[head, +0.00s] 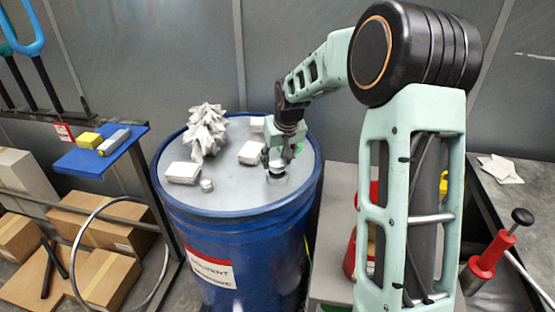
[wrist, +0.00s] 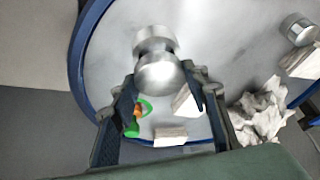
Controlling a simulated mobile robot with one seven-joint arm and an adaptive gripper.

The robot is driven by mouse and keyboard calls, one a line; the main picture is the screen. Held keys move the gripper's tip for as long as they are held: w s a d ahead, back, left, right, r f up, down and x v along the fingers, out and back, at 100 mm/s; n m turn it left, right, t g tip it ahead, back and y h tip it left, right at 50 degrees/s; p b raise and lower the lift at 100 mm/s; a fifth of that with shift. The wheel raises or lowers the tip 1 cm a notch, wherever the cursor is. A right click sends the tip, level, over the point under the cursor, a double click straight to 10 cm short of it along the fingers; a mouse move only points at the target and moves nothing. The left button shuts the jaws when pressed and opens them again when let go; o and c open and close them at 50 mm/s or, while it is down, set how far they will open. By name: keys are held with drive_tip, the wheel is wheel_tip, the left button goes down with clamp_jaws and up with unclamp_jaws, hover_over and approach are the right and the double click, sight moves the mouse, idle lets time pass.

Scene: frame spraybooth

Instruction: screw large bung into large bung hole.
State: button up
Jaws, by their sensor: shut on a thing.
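The large bung (wrist: 160,74) is a shiny metal piece with a rounded near end, held between the fingers of my gripper (wrist: 163,80) in the wrist view. A metal collar (wrist: 152,40), seemingly the large bung hole, lines up just beyond it. In the head view my gripper (head: 278,163) points down over this collar (head: 277,179) on the right part of the blue drum's grey lid (head: 235,190). The bung is mostly hidden there by the fingers. It is at or against the collar; I cannot tell how deep it sits.
White blocks (head: 183,172) (head: 250,152) and a crumpled white heap (head: 207,130) lie on the lid. A short metal cylinder (head: 207,185) stands near its front. A blue shelf (head: 100,150) is at left; a red-handled tool (head: 492,252) is at right.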

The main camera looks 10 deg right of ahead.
drive_tip(key=shift+f+b, duration=0.8)
drive_tip(key=shift+f, duration=0.2)
idle(0.4)
drive_tip(key=o, duration=0.6)
drive_tip(key=c, duration=0.4)
drive_tip(key=shift+a+f+m+h+b, duration=0.25)
drive_tip(key=shift+m+b, duration=0.35)
drive_tip(key=shift+b, duration=0.4)
drive_tip(key=shift+m+h+b, duration=0.35)
drive_tip(key=shift+m+b, duration=0.4)
drive_tip(key=shift+m, duration=0.05)
drive_tip(key=shift+d+r+m+h+b, duration=0.1)
drive_tip(key=shift+r+m+h+b, duration=0.2)
drive_tip(key=shift+m, duration=0.6)
